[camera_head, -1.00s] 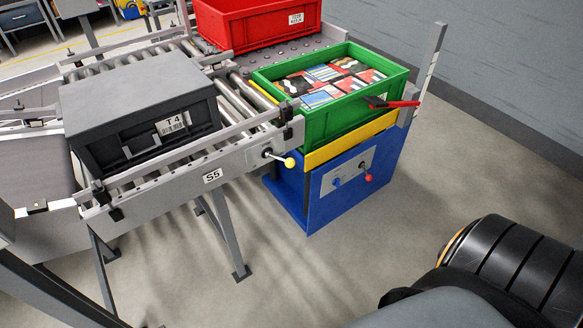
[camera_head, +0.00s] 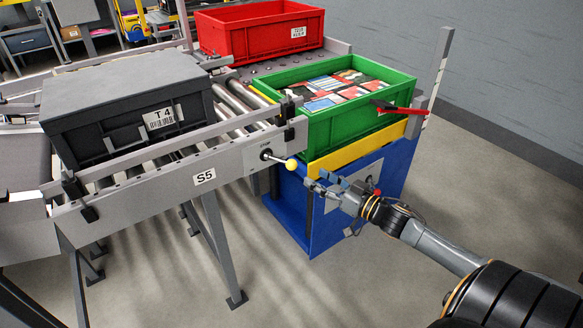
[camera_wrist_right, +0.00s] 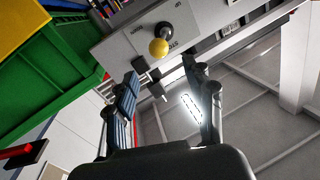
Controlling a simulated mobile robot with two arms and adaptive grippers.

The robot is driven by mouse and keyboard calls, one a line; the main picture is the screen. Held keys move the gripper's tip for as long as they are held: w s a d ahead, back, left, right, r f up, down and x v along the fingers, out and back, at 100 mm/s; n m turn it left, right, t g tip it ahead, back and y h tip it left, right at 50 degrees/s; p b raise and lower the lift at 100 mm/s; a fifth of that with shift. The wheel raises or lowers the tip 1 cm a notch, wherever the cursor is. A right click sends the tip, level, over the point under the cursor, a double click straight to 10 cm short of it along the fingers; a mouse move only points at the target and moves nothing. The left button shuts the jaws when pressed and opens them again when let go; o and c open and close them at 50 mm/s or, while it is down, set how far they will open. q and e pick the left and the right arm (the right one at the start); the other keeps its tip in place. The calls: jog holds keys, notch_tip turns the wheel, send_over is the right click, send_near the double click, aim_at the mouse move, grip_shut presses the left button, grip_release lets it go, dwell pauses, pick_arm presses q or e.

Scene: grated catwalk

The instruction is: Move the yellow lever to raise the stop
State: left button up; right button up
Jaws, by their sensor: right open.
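The yellow lever (camera_head: 291,164) is a yellow ball on a short rod on the conveyor's side plate, right of the S5 label. It points to the right and a little down in the head view. In the right wrist view the yellow ball (camera_wrist_right: 159,47) is ahead of the fingers, near the top middle. My right gripper (camera_head: 318,184) is open and empty, just below and right of the ball, apart from it. In the right wrist view the open fingers (camera_wrist_right: 166,85) are below the ball. The stop itself cannot be clearly made out. My left gripper is out of view.
A green crate (camera_head: 345,132) of printed boxes sits on a blue and yellow stand (camera_head: 310,230) close behind my gripper. A black T4 bin (camera_head: 90,140) stands on the roller conveyor. A red crate (camera_head: 255,38) is at the back. A red-handled tool (camera_head: 400,108) lies at the green crate's edge.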

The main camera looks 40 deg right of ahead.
aim_at(296, 167)
jog(key=b+x, duration=0.1)
jog(key=x, duration=0.9)
jog(key=shift+w, duration=0.2)
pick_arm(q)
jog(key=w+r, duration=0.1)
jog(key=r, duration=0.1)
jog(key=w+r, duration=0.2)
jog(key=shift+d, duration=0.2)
